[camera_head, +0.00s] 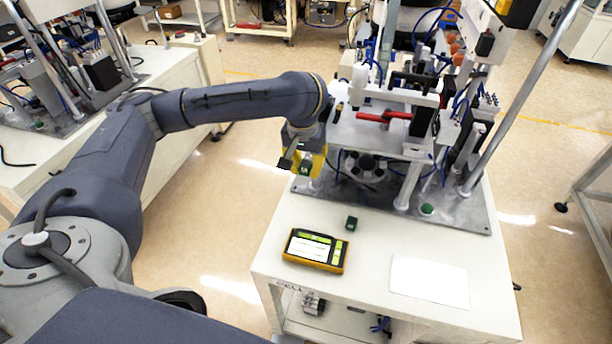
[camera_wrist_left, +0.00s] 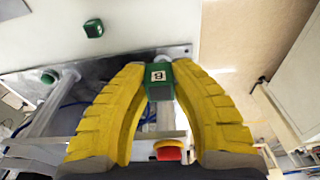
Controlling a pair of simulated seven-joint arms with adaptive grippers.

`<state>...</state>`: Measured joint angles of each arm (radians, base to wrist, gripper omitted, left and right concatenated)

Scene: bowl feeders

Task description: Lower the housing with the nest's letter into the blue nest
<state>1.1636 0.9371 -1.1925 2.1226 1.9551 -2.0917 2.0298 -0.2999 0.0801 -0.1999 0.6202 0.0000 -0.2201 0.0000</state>
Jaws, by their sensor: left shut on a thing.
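My left gripper (camera_head: 306,164) has yellow fingers and is shut on a green housing (camera_wrist_left: 158,80). The housing carries a white label with a dark mark that looks like a B, turned on its side. In the head view the held housing (camera_head: 305,168) is a small green patch at the fingertips, in the air by the left edge of the machine's metal base plate. A second green housing (camera_head: 351,222) lies on the white table; it also shows in the wrist view (camera_wrist_left: 93,28), its letter unreadable. I cannot make out the blue nest in either view. My right gripper is not in view.
The machine's base plate (camera_head: 400,204) carries posts, hoses and a green button (camera_head: 427,209). A yellow-framed tablet (camera_head: 315,250) and a white sheet (camera_head: 430,282) lie at the table's front. A red knob (camera_wrist_left: 168,153) shows between my fingers in the wrist view.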

